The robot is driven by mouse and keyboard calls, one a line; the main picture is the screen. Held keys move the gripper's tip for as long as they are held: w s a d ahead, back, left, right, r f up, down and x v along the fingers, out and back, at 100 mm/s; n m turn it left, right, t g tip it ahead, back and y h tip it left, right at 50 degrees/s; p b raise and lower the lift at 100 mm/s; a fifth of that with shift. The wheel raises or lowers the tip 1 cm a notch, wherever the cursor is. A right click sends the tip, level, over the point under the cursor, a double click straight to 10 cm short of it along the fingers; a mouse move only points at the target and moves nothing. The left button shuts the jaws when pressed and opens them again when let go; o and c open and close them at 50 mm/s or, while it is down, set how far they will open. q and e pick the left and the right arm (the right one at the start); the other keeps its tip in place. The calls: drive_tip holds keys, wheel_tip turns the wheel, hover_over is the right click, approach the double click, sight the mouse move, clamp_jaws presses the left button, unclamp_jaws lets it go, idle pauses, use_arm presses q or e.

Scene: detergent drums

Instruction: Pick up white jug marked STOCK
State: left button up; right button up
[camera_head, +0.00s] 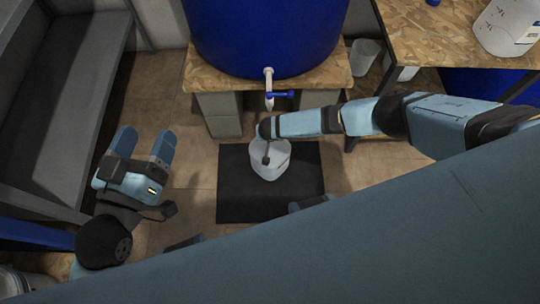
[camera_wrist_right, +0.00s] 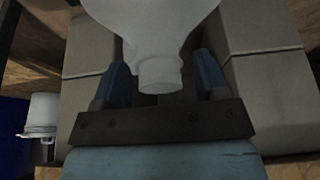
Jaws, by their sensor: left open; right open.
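A white jug (camera_head: 270,165) stands on a black mat (camera_head: 235,205) in the head view, partly covered by my right arm's end. In the right wrist view a white jug's shoulder and narrow neck (camera_wrist_right: 150,22) show, the neck lying between the fingers of my right gripper (camera_wrist_right: 160,62). These fingers are open, with a gap on each side of the neck. I can read no STOCK marking on this jug. My left gripper (camera_head: 147,146) is open and empty above the floor, left of the mat and well apart from the jug.
A large blue drum (camera_head: 265,35) with a tap (camera_head: 269,90) stands on a wooden board behind the mat. Another white container (camera_head: 510,28) with dark marks sits on the right table. A white bucket (camera_head: 365,56) is below. A grey bench (camera_head: 65,90) lines the left.

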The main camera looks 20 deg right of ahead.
drive_tip(key=shift+c, duration=0.2)
clamp_jaws()
drive_tip(key=shift+r, duration=0.1)
